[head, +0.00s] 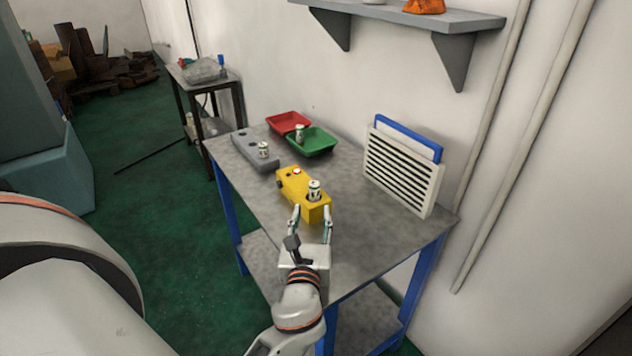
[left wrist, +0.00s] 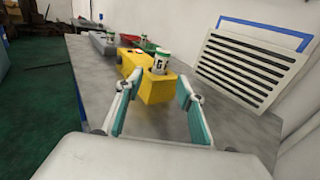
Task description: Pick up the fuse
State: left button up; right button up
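A white and green fuse (head: 314,189) stands upright in the near end of a yellow block (head: 291,181) on the workbench. In the left wrist view the fuse (left wrist: 160,62) sits in the top of the yellow block (left wrist: 156,91), with a dark mark on its label. My left gripper (head: 312,214) is open and empty at the near end of the block. In the left wrist view its two fingers (left wrist: 158,88) are spread, with the block and fuse beyond and between them. My right gripper is in neither view.
A second fuse (head: 263,149) stands on a grey block (head: 246,146), and a third (head: 300,131) is at the green tray (head: 318,145). A red tray (head: 283,121) lies behind. A white slatted panel (head: 399,174) stands by the wall. The bench's near right is clear.

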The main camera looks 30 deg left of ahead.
aim_at(314, 195)
pick_arm(q)
jog(key=shift+w, duration=0.45)
jog(key=shift+w+a+r, duration=0.1)
jog(key=shift+w+a, duration=0.05)
jog(key=shift+w, duration=0.05)
jog(key=shift+x, duration=1.05)
jog(key=x, duration=0.5)
jog(key=shift+s+a+r, duration=0.1)
jog(key=shift+a+r, duration=0.05)
jog(key=shift+r, duration=0.1)
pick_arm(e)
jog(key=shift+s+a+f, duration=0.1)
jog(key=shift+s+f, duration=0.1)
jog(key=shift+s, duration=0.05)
pick_arm(q)
grip_shut()
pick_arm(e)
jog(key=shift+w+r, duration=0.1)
